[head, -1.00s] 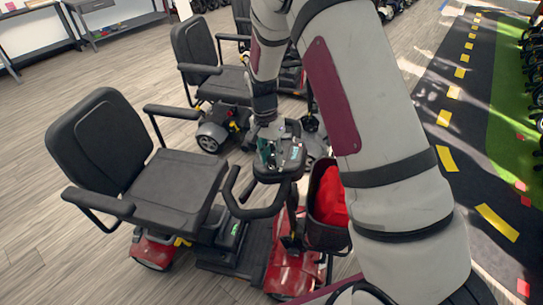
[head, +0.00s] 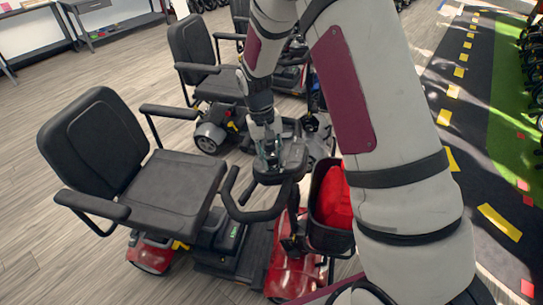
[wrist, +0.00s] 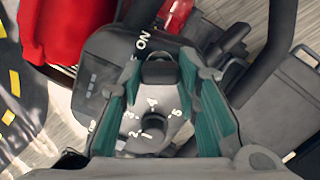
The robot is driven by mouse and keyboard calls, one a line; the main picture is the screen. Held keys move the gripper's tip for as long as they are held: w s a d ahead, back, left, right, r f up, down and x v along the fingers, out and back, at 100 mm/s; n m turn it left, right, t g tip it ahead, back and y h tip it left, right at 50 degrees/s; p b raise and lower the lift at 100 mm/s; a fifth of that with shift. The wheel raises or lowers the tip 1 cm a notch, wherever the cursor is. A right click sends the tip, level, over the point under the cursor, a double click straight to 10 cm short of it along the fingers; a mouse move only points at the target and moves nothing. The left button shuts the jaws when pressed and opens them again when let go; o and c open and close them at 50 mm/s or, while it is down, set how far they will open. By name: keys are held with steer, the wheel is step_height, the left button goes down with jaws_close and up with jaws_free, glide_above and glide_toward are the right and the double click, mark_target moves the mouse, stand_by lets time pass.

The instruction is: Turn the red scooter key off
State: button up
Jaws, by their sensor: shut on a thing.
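The red scooter (head: 292,272) stands at the middle of the head view, with a black seat, red body panels and a dark control console (head: 293,158) on its tiller. My gripper (head: 267,158) points down at the console. In the wrist view, the gripper's teal-padded fingers (wrist: 160,66) straddle the black key (wrist: 158,72) and are shut on it. The console (wrist: 105,62) shows a white "ON" mark close above the key. A black knob (wrist: 154,139) with white numbers around it sits below the key, between the fingers. Part of the lettering beside the key is hidden by a finger.
A red bag (head: 335,200) sits in the scooter's dark front basket (head: 328,238). The black handlebar (head: 262,214) curves close to my gripper. Other scooters (head: 205,95) stand behind. Open wooden floor (head: 50,235) lies left; a road-patterned mat (head: 470,140) lies right.

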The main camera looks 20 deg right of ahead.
steer(key=shift+n, duration=0.5)
steer(key=o, duration=1.2)
steer(key=shift+c, duration=0.2)
steer(key=v, duration=1.2)
steer(key=shift+a, duration=0.1)
